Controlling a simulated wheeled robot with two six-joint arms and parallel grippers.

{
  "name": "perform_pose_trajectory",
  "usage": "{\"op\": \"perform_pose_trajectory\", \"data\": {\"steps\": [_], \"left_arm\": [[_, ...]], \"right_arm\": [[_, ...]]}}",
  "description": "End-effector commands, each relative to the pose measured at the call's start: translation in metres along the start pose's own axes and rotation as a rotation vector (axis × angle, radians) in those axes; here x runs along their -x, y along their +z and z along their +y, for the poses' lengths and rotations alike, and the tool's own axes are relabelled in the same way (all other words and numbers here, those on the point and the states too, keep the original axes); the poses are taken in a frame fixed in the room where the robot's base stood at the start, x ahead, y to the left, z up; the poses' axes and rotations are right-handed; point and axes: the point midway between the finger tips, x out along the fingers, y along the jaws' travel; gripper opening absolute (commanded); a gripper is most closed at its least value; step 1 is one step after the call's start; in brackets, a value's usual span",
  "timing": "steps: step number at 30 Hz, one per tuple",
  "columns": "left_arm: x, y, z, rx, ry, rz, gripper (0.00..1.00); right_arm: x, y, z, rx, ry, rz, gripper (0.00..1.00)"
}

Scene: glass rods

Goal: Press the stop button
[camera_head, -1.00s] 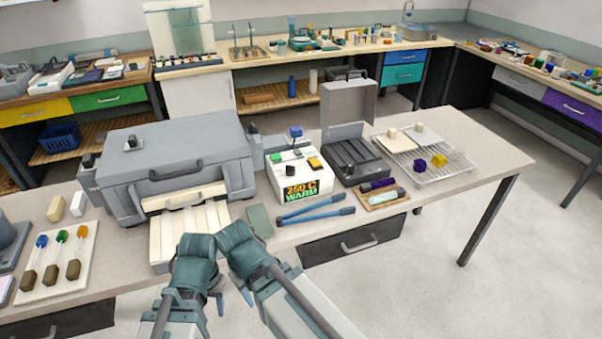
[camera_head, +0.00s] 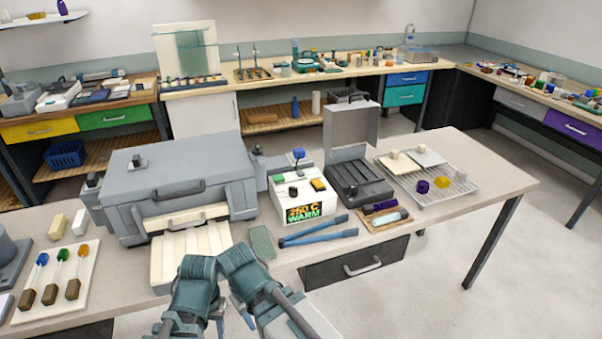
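A white control box (camera_head: 300,212) stands on the table right of the large grey furnace. Its display reads about 250 C and WARM. It carries a black button (camera_head: 293,191), a yellow-orange button (camera_head: 318,184) and a blue-topped knob (camera_head: 298,155) behind. No label tells me which is the stop button. My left gripper (camera_head: 220,326) and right gripper (camera_head: 246,317) hang at the table's front edge, below and left of the box, apart from it. Their fingers are small and partly hidden by my wrists, so their opening is unclear.
The grey furnace (camera_head: 180,165) fills the table's left half. Blue-handled tongs (camera_head: 318,232) and a green-grey pad (camera_head: 263,242) lie before the box. A black tray case (camera_head: 361,185) stands right of it, near a wire rack (camera_head: 455,187). Glass rods lie on a board (camera_head: 85,262).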

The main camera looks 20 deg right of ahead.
Motion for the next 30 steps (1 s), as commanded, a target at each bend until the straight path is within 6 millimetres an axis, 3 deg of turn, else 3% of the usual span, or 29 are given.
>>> {"op": "perform_pose_trajectory", "data": {"steps": [1, 7, 8, 30], "left_arm": [[0.0000, 0.0000, 0.0000, 0.000, 0.000, 0.000, 0.50], [0.0000, 0.0000, 0.0000, 0.000, 0.000, 0.000, 0.50], [0.0000, 0.0000, 0.0000, 0.000, 0.000, 0.000, 0.50], [0.0000, 0.0000, 0.0000, 0.000, 0.000, 0.000, 0.50]], "right_arm": [[0.0000, 0.0000, 0.0000, 0.000, 0.000, 0.000, 0.37], [0.0000, 0.0000, 0.0000, 0.000, 0.000, 0.000, 0.01], [0.0000, 0.0000, 0.0000, 0.000, 0.000, 0.000, 0.00], [0.0000, 0.0000, 0.0000, 0.000, 0.000, 0.000, 0.00]]}}
